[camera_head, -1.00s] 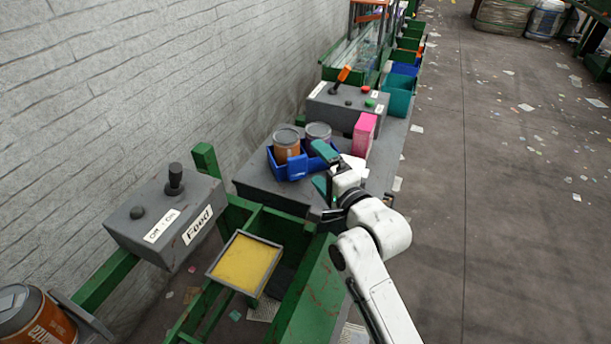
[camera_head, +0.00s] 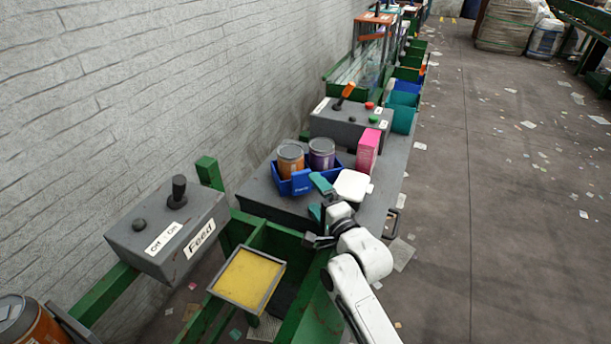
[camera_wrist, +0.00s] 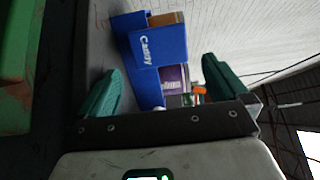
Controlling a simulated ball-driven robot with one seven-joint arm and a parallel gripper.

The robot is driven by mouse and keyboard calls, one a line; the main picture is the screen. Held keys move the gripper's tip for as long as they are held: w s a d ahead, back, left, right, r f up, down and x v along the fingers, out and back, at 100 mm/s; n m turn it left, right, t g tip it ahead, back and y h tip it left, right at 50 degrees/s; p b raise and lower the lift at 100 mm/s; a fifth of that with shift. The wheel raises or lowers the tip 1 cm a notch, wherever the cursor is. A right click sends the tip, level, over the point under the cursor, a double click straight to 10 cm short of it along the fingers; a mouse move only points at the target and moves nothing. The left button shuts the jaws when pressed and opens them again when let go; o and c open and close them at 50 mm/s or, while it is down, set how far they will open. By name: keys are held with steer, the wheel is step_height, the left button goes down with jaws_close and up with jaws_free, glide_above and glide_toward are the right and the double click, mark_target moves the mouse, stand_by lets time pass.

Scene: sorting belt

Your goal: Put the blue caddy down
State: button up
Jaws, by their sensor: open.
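The blue caddy (camera_head: 301,181) stands upright on the grey tabletop. It holds an orange can (camera_head: 291,163) and a purple can (camera_head: 321,155). My gripper (camera_head: 317,197) is open, with teal fingers, just in front of the caddy on its near right side. In the wrist view the caddy (camera_wrist: 158,55) with its "Caddy" label lies ahead, beyond and between the open fingers of my gripper (camera_wrist: 160,90). Nothing is held between the fingers, and they look apart from the caddy.
A white object (camera_head: 351,184) and a pink box (camera_head: 367,151) stand right of the caddy. A grey control box (camera_head: 345,125) with an orange lever is behind. A "Feed" box (camera_head: 165,228) and a yellow-bottomed tray (camera_head: 246,279) are at the near left. The brick wall borders the left.

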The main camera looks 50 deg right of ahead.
mark_target(306, 183)
steer(key=shift+x, duration=1.85)
steer(key=shift+c, duration=0.4)
steer(key=shift+r, duration=0.1)
steer(key=c, duration=1.1)
